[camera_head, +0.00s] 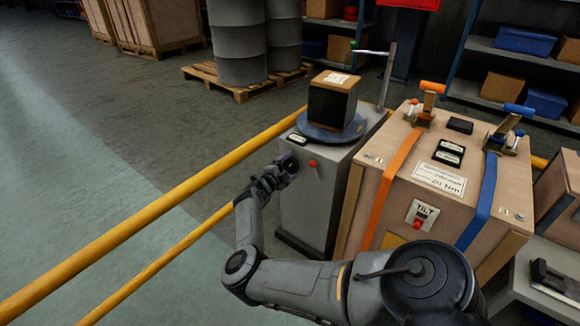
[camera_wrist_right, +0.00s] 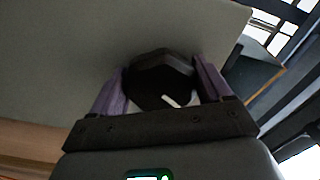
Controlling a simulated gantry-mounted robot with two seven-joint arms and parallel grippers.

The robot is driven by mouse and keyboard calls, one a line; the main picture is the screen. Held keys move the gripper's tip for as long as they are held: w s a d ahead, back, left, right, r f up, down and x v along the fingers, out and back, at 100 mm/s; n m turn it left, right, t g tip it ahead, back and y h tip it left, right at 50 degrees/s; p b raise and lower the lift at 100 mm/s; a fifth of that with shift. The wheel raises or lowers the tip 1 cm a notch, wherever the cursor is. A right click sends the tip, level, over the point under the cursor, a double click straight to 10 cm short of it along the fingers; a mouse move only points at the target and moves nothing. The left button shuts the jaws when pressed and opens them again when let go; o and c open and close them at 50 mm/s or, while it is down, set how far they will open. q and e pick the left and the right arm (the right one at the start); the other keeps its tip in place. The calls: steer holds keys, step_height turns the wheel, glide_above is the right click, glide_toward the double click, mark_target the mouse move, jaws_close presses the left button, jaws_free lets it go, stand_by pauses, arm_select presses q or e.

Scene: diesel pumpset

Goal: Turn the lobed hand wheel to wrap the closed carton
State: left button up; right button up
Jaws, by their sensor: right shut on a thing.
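The carton (camera_head: 331,100) stands on a round blue-grey turntable (camera_head: 331,132) on top of a grey cabinet (camera_head: 305,205). Its top is tan with a white label; its visible sides are mostly black, with tan showing near the top edge. The black lobed hand wheel (camera_wrist_right: 160,78) is on the cabinet's front face, with a white mark on it. My right gripper (camera_head: 282,168) is at that wheel, largely covering it in the head view. In the right wrist view its purple fingers (camera_wrist_right: 161,88) are closed around the wheel's sides. My left gripper is out of view.
A red knob (camera_head: 312,163) sits just right of the wheel. A wooden crate (camera_head: 440,190) with orange and blue straps stands close on the right. Yellow rails (camera_head: 165,205) run along the left, with open floor beyond. A post with a green-tipped arm (camera_head: 386,75) rises behind the carton.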

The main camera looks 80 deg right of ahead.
steer(key=shift+f, duration=0.15)
steer(key=o, duration=1)
steer(key=shift+w+a+r+p, duration=0.2)
steer(key=shift+w+a+p, duration=0.05)
steer(key=shift+a+p, duration=0.15)
steer(key=shift+p+v, duration=2.05)
steer(key=shift+v, duration=2.95)
